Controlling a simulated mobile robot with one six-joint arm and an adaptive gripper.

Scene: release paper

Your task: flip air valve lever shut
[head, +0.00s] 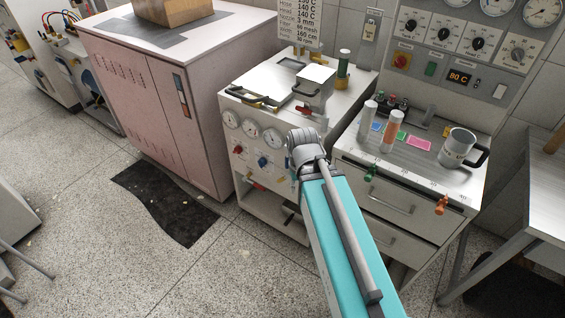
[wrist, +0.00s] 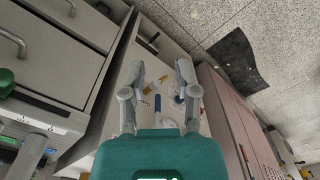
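My gripper (wrist: 160,70) is open in the wrist view, its two grey fingers apart with nothing between their tips. It points at the pale front panel (wrist: 152,57) of the gauge cabinet. A blue lever-like handle (wrist: 157,103) shows between the fingers, with a small yellow part (wrist: 146,90) beside it. Contact with the fingers cannot be seen. No label shows which is the air valve. My arm hides the gripper there.
A white drawer bench (head: 400,185) stands right of the gauge cabinet (head: 240,95), with green (head: 370,172) and orange (head: 441,205) handles jutting from its front. A pink cabinet (head: 160,105) stands left. The floor before them is clear except a dark mat (head: 165,203).

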